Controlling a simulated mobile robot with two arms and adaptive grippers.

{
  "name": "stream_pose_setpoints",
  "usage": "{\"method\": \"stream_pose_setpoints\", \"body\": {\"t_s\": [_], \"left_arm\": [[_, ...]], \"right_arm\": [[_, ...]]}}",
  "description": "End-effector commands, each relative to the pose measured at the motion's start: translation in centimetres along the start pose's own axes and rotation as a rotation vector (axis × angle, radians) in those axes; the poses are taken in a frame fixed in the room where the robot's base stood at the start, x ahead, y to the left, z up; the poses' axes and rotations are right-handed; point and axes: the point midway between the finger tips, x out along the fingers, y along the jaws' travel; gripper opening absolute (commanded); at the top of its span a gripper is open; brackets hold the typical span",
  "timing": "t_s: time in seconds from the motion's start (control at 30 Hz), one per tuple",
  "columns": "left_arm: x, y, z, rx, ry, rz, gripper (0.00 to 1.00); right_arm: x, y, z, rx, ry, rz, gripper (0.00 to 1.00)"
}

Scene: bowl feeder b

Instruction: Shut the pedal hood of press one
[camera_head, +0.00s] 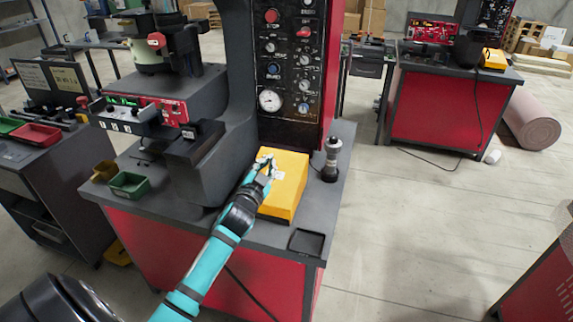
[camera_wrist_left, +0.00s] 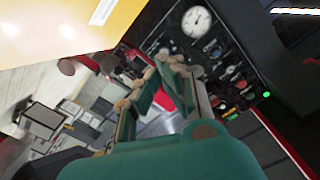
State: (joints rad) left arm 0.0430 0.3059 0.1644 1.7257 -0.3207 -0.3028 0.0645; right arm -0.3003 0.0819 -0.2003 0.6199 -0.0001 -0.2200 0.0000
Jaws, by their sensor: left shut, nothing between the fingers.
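The yellow pedal hood (camera_head: 289,185) sits on the dark top of press one (camera_head: 335,180), in front of its control panel. It looks like a wedge-shaped box, and I cannot tell whether a gap shows under it. My left gripper (camera_head: 265,165) is shut and empty at the hood's upper left edge, and hides part of it. I cannot tell whether it touches. In the left wrist view the fingers (camera_wrist_left: 158,85) point toward the panel, and the yellow hood (camera_wrist_left: 60,25) with a white label fills the upper left corner. My right gripper is not in view.
A dark knobbed cylinder (camera_head: 331,160) stands right of the hood. A black square tray (camera_head: 306,242) lies at the front right corner. Green (camera_head: 128,184) and yellow bins stand at left. The panel with gauge (camera_head: 269,101) rises behind.

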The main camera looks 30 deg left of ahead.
Motion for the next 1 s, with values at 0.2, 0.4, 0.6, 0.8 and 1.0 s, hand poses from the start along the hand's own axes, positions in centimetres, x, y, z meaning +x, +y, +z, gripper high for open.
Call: {"method": "stream_pose_setpoints", "body": {"t_s": [0.2, 0.4, 0.6, 0.8, 1.0], "left_arm": [[0.0, -1.8, 3.1, -0.169, -0.002, 0.001, 0.00], [0.1, -2.7, 5.0, -0.280, 0.000, 0.003, 0.00], [0.1, -3.0, 6.2, -0.343, 0.000, 0.004, 0.00], [0.1, -3.1, 6.6, -0.365, 0.000, 0.004, 0.00], [0.1, -3.2, 6.6, -0.367, 0.000, 0.005, 0.00]], "right_arm": [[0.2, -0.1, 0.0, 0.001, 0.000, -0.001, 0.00], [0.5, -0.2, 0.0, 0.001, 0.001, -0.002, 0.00], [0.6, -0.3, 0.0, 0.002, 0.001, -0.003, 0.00], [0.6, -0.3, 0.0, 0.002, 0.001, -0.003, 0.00], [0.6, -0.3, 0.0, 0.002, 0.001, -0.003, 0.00]]}}
